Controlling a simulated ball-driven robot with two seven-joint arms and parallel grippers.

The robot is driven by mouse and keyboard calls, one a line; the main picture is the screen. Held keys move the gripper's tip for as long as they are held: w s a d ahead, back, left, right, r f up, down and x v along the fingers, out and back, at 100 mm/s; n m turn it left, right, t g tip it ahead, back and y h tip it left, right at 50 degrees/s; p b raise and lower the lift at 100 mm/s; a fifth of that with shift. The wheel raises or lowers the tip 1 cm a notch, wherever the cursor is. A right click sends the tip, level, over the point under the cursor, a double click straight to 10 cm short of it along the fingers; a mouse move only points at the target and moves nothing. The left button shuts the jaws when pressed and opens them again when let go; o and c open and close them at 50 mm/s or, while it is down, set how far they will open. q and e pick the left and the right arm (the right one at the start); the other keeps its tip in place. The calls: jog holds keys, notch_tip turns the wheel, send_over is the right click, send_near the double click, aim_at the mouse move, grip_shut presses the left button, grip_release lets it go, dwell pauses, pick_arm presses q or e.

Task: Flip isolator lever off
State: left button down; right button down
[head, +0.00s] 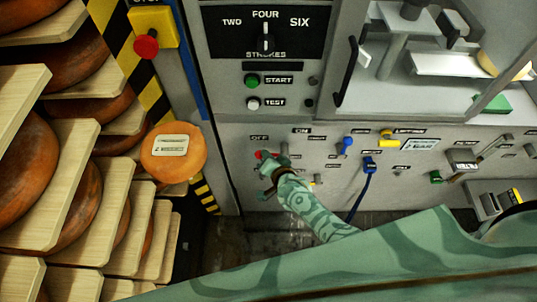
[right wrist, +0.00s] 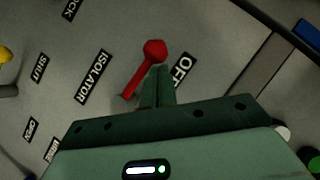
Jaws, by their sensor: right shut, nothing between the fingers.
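The isolator lever (right wrist: 153,52) is red with a round knob and leans up and to the right in the right wrist view. My left gripper is not in view.
Above are a green START button (head: 252,80) and a STROKES selector (head: 266,38). Shelves of cheese wheels (head: 173,152) stand at left.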

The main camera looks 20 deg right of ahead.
jog(key=shift+s+f, duration=0.1)
jog(key=shift+f, duration=0.05)
dwell(0.4)
jog(key=p+v, duration=0.6)
jog(key=v, duration=1)
jog(key=shift+s, duration=0.1)
jog(key=s+d+f+n+g+b, duration=0.15)
jog(key=s+f+n+g, duration=0.25)
jog(key=s+f, duration=0.5)
jog(key=s+d+f+n+g+b, duration=0.1)
jog(key=s+f+n+g+b, duration=0.2)
jog(key=s+f, duration=0.65)
jog(key=s+d+f+n+g+h+b, duration=0.1)
jog(key=s+d+f+n+g+b, duration=0.1)
jog(key=s+d+f, duration=0.2)
jog(key=s+d+f+n+g+h+b, duration=0.1)
jog(key=s+d+f+n+g+b, duration=0.1)
jog(key=s+f, duration=0.8)
jog(key=shift+d+n+g+b, duration=0.4)
jog(key=shift+d+g+b, duration=0.2)
jog(key=shift+d+b, duration=0.25)
